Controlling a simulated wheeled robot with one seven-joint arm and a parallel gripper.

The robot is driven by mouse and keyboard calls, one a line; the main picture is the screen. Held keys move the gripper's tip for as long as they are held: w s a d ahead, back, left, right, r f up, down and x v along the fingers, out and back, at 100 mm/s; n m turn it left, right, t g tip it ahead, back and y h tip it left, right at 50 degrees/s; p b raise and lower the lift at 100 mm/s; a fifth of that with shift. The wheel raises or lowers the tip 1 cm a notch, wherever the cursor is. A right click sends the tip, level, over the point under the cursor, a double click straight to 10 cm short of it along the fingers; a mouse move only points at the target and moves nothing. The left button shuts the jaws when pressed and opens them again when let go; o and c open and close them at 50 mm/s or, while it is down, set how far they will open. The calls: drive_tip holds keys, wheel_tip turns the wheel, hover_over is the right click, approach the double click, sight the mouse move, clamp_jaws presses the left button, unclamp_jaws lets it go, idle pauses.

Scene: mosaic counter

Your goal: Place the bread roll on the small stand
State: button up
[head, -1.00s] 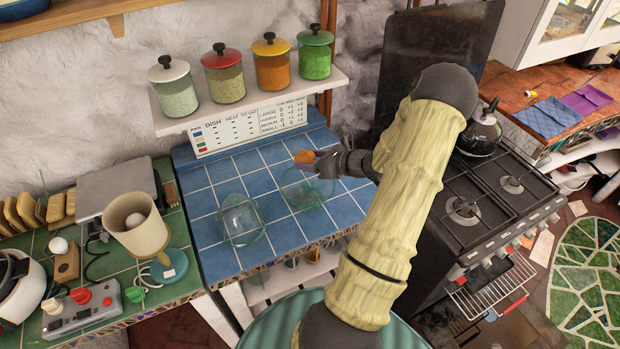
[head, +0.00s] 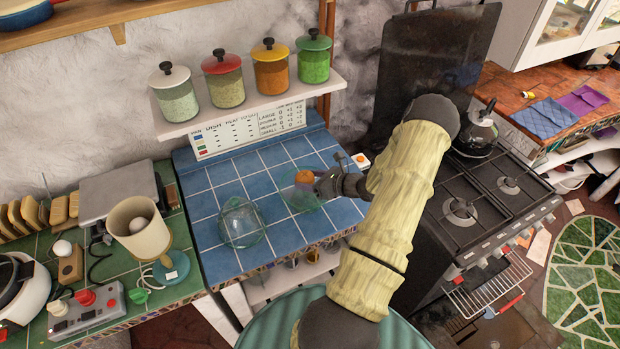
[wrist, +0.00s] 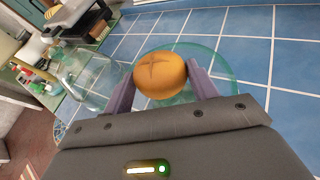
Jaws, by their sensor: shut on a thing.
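The bread roll (head: 304,176) is round and orange-brown. In the wrist view the roll (wrist: 160,72) shows a cross-shaped score on top and sits between two purple fingers. My gripper (wrist: 160,88) is shut on it. A clear greenish round glass piece (head: 308,204), which looks like the small stand, is on the blue tiled counter under the roll. Its rim (wrist: 222,68) shows behind and beside the roll in the wrist view. I cannot tell whether the roll touches the glass.
A second clear glass vessel (head: 241,224) stands just left on the blue tiles (head: 215,180). A shelf (head: 250,104) with lidded jars is above the back. The stove (head: 480,205) is at right.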

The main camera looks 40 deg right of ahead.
drive_tip(key=shift+f, duration=0.2)
drive_tip(key=shift+f, duration=0.1)
drive_tip(key=o, duration=1)
drive_tip(key=shift+s+r, duration=0.1)
drive_tip(key=shift+r, duration=0.2)
drive_tip(key=b+v, duration=0.3)
drive_tip(key=v, duration=0.8)
drive_tip(key=shift+s+b, duration=0.35)
drive_tip(key=shift+d+r, duration=0.1)
